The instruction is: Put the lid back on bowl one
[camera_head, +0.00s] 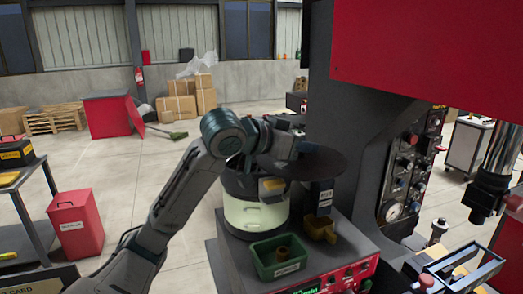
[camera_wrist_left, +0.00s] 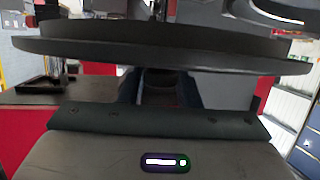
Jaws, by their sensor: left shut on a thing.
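The lid (camera_head: 322,163) is a flat dark disc. My left gripper (camera_head: 291,146) is shut on it from above and holds it roughly level. In the left wrist view the lid (camera_wrist_left: 150,50) spans nearly the whole width as a dark rim seen edge-on. Bowl one appears to be the round feeder (camera_head: 256,214) with a dark upper part and a cream base. The lid hangs up and to the right of it in the head view, apart from its top. My right gripper is not in view.
A dark machine column (camera_head: 352,125) with a red head (camera_head: 430,50) rises close to the right of the lid. Open floor lies to the left.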

